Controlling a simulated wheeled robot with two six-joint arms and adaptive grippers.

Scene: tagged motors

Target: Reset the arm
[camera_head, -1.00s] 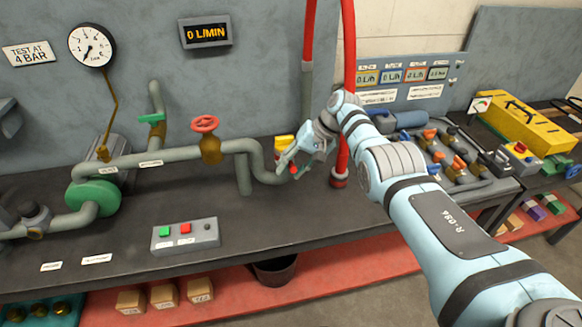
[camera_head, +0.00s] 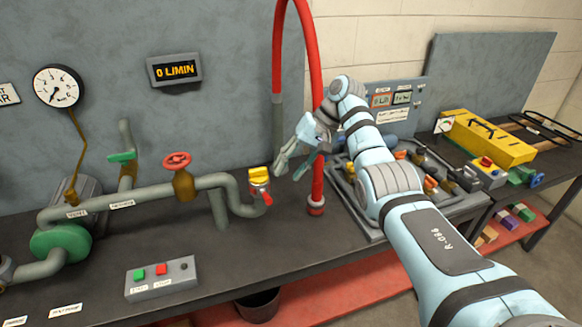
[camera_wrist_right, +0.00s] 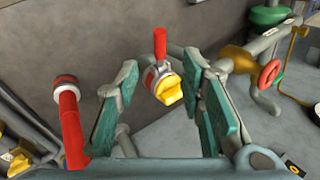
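My right arm reaches in from the lower right of the head view. Its gripper (camera_head: 289,174) hangs above and to the right of a yellow-topped valve (camera_head: 259,176) with a red lever (camera_head: 267,199), apart from it. In the right wrist view the two green-padded fingers stand wide apart with nothing held. The yellow valve (camera_wrist_right: 170,88) and its red lever (camera_wrist_right: 160,43) show beyond, in the gap between the fingers. My left arm and gripper are not in view.
A red hose (camera_head: 317,165) rises from the bench close to my right gripper. A pipe with a red handwheel (camera_head: 177,160) and a button box (camera_head: 160,277) are left. A tray of parts (camera_head: 350,205) lies behind my forearm. A yellow case (camera_head: 490,136) stands far right.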

